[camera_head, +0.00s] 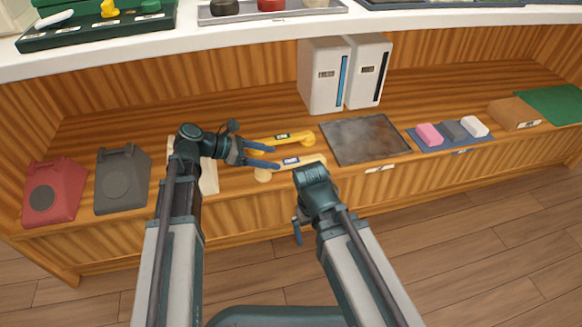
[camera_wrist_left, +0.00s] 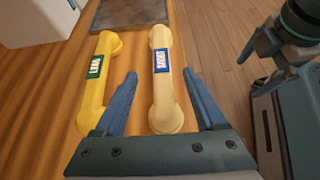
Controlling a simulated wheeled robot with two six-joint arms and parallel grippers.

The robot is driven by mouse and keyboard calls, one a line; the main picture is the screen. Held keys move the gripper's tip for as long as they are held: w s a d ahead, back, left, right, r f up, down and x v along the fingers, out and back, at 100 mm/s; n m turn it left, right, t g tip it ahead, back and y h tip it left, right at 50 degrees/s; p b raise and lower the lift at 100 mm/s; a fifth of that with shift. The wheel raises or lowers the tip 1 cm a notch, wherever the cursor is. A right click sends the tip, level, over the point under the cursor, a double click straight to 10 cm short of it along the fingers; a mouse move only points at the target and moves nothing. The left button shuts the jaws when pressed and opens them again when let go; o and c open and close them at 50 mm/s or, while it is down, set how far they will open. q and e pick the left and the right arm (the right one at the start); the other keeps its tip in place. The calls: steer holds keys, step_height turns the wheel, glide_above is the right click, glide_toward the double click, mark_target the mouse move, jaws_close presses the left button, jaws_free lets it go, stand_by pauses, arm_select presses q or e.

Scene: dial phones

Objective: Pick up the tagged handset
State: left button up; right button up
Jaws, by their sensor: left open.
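Two handsets lie side by side on the wooden shelf. The yellow handset (camera_head: 306,139) has a green label and lies farther back. The cream handset (camera_head: 310,160) has a blue label and lies nearer the front edge. In the left wrist view, the cream handset (camera_wrist_left: 162,95) runs between my open fingers, and the yellow handset (camera_wrist_left: 95,90) lies outside the left finger. My left gripper (camera_head: 276,157) is open and empty, over the near end of the cream handset. I cannot tell whether it touches. My right gripper (camera_head: 297,231) hangs in front of the shelf, its jaws unclear.
A red phone (camera_head: 52,192) and a grey phone (camera_head: 121,180) stand at the left. A cream phone (camera_head: 210,178) is partly hidden behind my left arm. A dark mat (camera_head: 365,139) and two white boxes (camera_head: 322,80) are right of the handsets. The white counter (camera_head: 180,45) is above.

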mark_target(290, 162)
arm_select(q)
steer(key=b+x, duration=0.2)
steer(key=x, duration=0.3)
steer(key=shift+s+f, duration=0.1)
steer(key=shift+d, duration=0.15)
jaws_close()
